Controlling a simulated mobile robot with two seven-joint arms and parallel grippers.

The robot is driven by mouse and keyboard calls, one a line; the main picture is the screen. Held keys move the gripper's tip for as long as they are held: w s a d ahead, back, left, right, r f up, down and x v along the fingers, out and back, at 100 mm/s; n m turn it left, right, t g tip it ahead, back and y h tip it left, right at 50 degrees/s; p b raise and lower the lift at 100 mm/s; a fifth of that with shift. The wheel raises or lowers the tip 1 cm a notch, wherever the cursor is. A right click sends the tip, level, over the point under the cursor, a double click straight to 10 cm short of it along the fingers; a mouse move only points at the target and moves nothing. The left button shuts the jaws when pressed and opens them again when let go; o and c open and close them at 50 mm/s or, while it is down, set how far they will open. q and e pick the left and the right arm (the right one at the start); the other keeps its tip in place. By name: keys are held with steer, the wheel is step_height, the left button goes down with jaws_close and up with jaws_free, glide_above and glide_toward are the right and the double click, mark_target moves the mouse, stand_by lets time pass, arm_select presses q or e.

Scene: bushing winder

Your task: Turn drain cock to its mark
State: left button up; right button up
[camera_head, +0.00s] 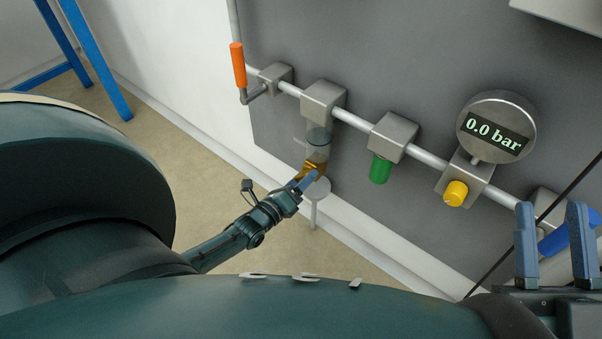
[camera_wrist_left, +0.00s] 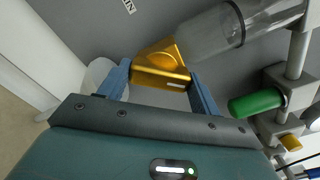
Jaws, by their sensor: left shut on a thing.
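The drain cock is a gold-coloured piece (camera_head: 316,168) under a clear bowl (camera_head: 318,145) that hangs from a grey block on the pipe. My left gripper (camera_head: 307,180) is shut on the drain cock from below. In the left wrist view the drain cock (camera_wrist_left: 162,66) sits between the two blue fingers, with the clear bowl (camera_wrist_left: 212,36) beyond it. I cannot make out a mark on it. My right gripper (camera_head: 553,245) is open and empty at the right edge, in front of the panel.
Along the pipe (camera_head: 357,123) are an orange handle (camera_head: 238,65), a green cylinder (camera_head: 380,169), a yellow knob (camera_head: 455,193) and a gauge reading 0.0 bar (camera_head: 496,128). A blue handle (camera_head: 566,236) is behind my right gripper.

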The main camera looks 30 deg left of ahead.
arm_select(q)
steer(key=shift+n+p, duration=0.9)
steer(key=shift+n, duration=3.1)
arm_select(e)
steer(key=shift+s+a+f+m+g+h, duration=0.1)
steer(key=shift+s+f+m+g+h, duration=0.15)
steer(key=shift+f+m+h, duration=0.35)
steer(key=shift+s+a+f+m+g+h, duration=0.15)
steer(key=shift+f+m+g+h, duration=0.2)
steer(key=shift+f, duration=0.45)
steer(key=shift+d, duration=0.1)
arm_select(q)
steer(key=o, duration=1)
